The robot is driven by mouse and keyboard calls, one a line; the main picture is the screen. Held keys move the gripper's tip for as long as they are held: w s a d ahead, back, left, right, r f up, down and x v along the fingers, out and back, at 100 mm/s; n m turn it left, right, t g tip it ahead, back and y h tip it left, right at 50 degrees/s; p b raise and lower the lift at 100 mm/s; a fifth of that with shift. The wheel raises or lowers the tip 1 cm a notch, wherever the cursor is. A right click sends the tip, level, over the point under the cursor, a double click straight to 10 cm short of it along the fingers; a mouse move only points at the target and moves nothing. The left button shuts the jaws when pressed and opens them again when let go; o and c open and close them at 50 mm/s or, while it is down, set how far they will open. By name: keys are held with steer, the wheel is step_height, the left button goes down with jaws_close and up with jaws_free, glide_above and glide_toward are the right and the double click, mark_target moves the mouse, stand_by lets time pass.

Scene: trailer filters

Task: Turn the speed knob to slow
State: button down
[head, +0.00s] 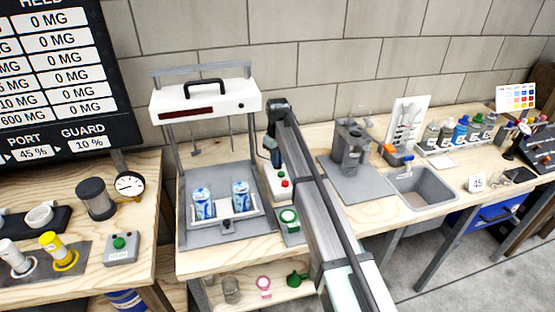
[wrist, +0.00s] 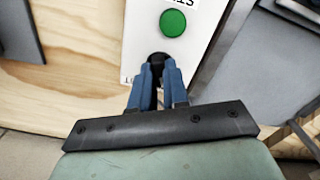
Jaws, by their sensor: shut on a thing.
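The speed knob (wrist: 157,57) is a black round knob on a white control panel (wrist: 201,38), taken here as the one named by the task. My gripper (wrist: 157,72) has two blue fingers shut on the knob from either side. The fingers cover most of it, so its pointer is hidden. Partly covered lettering shows at the panel's lower left corner. In the head view, my gripper (head: 275,158) is at the far end of the small white control box (head: 276,195), and the knob itself is hidden there.
A green button (wrist: 173,22) is just beyond the knob. In the head view, the jar-test stand (head: 205,100) with two cans is close on the left. A grey machine (head: 354,150) and a sink (head: 420,187) are on the right. A green-ringed device (head: 288,217) sits in front.

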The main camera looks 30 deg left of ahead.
steer(key=shift+n, duration=1.6)
steer(key=c, duration=1.1)
jaws_free()
step_height(320, 180, up, 14)
steer(key=shift+f, duration=0.1)
steer(key=shift+w, duration=0.1)
